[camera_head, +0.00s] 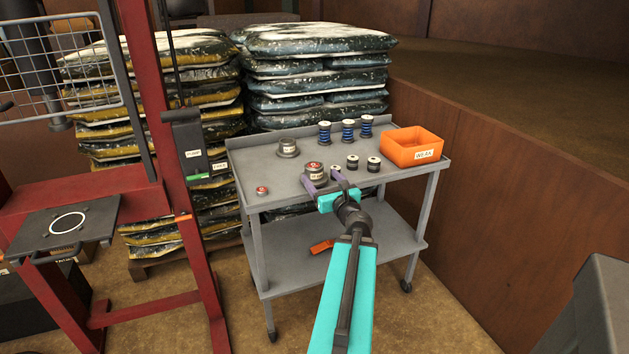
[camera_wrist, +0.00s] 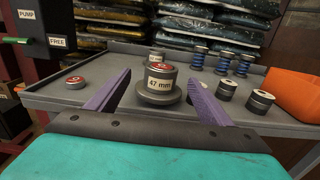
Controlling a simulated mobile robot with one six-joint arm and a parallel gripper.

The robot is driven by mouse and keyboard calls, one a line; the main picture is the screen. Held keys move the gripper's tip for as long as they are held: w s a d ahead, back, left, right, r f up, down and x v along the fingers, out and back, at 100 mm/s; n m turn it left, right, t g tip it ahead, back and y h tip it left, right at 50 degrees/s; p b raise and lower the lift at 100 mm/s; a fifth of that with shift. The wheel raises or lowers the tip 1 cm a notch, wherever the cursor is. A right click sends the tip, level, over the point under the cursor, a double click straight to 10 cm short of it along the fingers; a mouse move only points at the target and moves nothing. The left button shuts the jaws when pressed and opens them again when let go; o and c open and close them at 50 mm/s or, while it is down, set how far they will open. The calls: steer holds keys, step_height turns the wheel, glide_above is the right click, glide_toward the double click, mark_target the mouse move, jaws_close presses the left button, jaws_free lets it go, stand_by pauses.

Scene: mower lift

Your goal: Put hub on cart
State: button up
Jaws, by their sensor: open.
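A grey flanged hub with a red top and a "47 mm" label (camera_wrist: 160,84) stands upright on the cart's top (camera_head: 385,183). It also shows in the head view (camera_head: 315,170). My gripper (camera_head: 322,180) is open, with its two purple fingers at the near side of this hub. In the wrist view the hub sits between and just beyond the fingertips; I cannot tell whether they touch it. A second grey flanged piece with a label (camera_head: 287,147) stands farther back on the cart, mostly hidden behind the hub in the wrist view.
Several blue springs (camera_head: 348,131) stand at the cart's back. Small dark cylinders (camera_head: 374,164) stand right of the hub, near an orange bin (camera_head: 411,147). A small red-topped disc (camera_head: 262,191) lies front left. A red lift frame (camera_head: 170,120) stands left; stacked bags (camera_head: 315,65) stand behind.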

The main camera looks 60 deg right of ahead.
mark_target(312, 162)
steer(key=b, duration=0.3)
steer(key=shift+w+d+f, duration=0.1)
steer(key=shift+w+d, duration=0.1)
steer(key=shift+w, duration=0.05)
steer(key=shift+x, duration=2.95)
steer(key=shift+r+p+x, duration=0.1)
steer(key=shift+p+x, duration=0.15)
steer(key=shift+x, duration=1.05)
steer(key=shift+r+p+x, duration=0.15)
steer(key=shift+p+x, duration=0.05)
steer(key=shift+x, duration=1.05)
steer(key=shift+s+d, duration=0.1)
steer(key=shift+d, duration=0.05)
steer(key=shift+c, duration=0.3)
steer(key=shift+r, duration=0.1)
jaws_close()
